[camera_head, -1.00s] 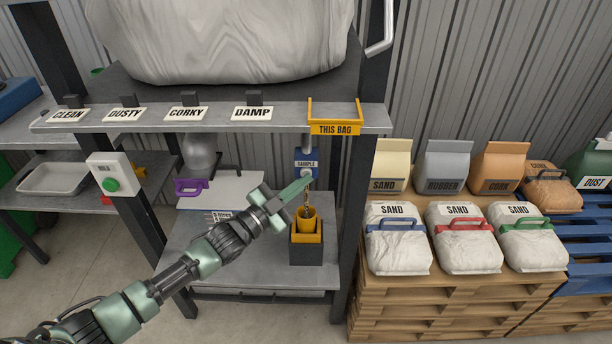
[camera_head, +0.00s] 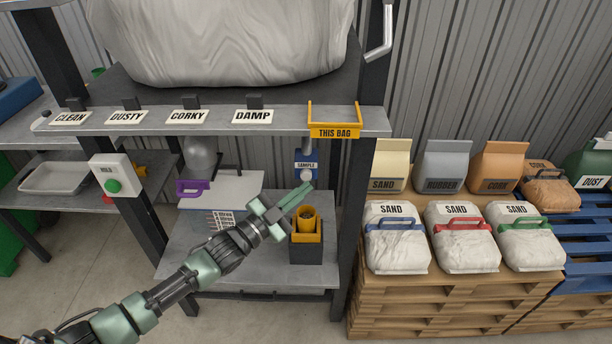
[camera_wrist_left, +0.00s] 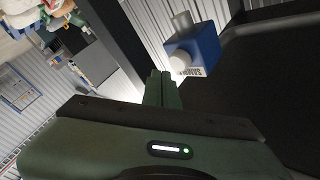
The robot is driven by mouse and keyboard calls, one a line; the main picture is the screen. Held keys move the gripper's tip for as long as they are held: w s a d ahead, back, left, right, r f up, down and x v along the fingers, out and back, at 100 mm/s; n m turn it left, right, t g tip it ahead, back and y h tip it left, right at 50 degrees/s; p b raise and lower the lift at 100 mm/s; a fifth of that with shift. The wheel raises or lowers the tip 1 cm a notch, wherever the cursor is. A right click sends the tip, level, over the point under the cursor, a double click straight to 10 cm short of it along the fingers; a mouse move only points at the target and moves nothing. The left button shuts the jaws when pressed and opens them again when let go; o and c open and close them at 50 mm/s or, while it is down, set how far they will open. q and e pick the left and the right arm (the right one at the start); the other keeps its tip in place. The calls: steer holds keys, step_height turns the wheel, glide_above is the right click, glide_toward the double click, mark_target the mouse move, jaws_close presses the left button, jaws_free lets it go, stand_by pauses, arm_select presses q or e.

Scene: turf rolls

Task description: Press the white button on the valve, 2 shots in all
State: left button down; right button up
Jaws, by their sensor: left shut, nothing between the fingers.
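The blue valve (camera_head: 306,173) with a "SAMPLE" label hangs under the shelf in the head view. It also shows in the left wrist view (camera_wrist_left: 205,48), where its round white button (camera_wrist_left: 180,63) faces my fingers. My left gripper (camera_head: 304,190) is shut and empty, its fingertips just below the valve in the head view. In the left wrist view the fingertips (camera_wrist_left: 161,76) appear beside the button, with a small gap. A yellow cup (camera_head: 306,216) with brown material inside stands below the valve, in a dark holder (camera_head: 306,250) with a yellow rim. My right gripper is out of view.
A large white bag (camera_head: 225,40) rests above the shelf edge with its labels. A yellow "THIS BAG" bracket (camera_head: 335,132) sits at its right. A purple-handled scoop (camera_head: 193,187) and a sheet lie left. Bags of sand (camera_head: 397,240) stand on pallets at right.

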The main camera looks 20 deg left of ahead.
arm_select(q)
steer(key=s+p, duration=0.1)
steer(key=s, duration=0.1)
steer(key=s+d+p, duration=0.1)
steer(key=s, duration=0.1)
steer(key=shift+s+d, duration=0.15)
steer(key=shift+s, duration=0.05)
stand_by(0.3)
steer(key=s+a+f+n+g+y, duration=0.2)
steer(key=s+a+f+y, duration=0.15)
steer(key=f, duration=0.75)
steer(key=s+a+f+n+g+y, duration=0.2)
steer(key=s+f, duration=0.2)
steer(key=f, duration=0.7)
steer(key=s+a+f+n+g+y, duration=0.2)
steer(key=s+a+f+n, duration=0.15)
steer(key=f, duration=0.75)
steer(key=s+f+n+g+y, duration=0.15)
steer(key=s+f+g, duration=0.35)
steer(key=s+f, duration=0.85)
steer(key=s+d+f+n+g, duration=0.1)
steer(key=s+f+g, duration=0.1)
steer(key=s, duration=1)
steer(key=s+d+f+g, duration=0.2)
steer(key=s+f+g, duration=0.1)
steer(key=s, duration=0.9)
steer(key=shift+f+n+y, duration=0.3)
steer(key=shift+f+n, duration=0.1)
steer(key=shift+f, duration=0.25)
